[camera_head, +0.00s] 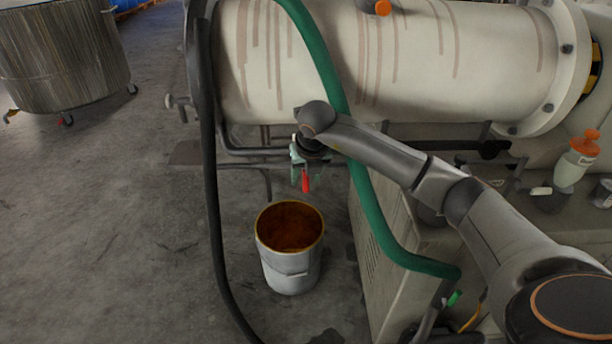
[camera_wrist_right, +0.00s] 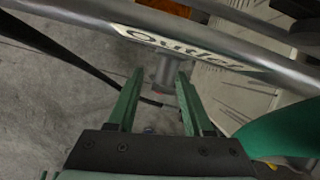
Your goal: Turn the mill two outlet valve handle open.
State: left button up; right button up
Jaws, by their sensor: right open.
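The outlet valve's red handle (camera_head: 305,183) hangs down below the large cream mill drum (camera_head: 300,60), above a metal bucket. My right gripper (camera_head: 301,166) is at the valve, just above or beside the handle, and its wrist hides most of the valve body. In the right wrist view, the two green fingers of my right gripper (camera_wrist_right: 160,76) are open. A grey valve stem (camera_wrist_right: 165,70) shows between or beyond them, with a small bit of red at its lower end. I cannot tell whether a finger touches it. My left gripper is out of view.
The metal bucket (camera_head: 284,275) with brown paint stands on the floor below. A green hose (camera_head: 375,215) and a black hose (camera_head: 211,190) hang on either side. A bottle with an orange cap (camera_head: 574,165) stands at right. A large vat (camera_head: 65,60) is at far left.

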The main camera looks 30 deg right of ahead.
grip_shut()
dwell(0.4)
dwell(1.0)
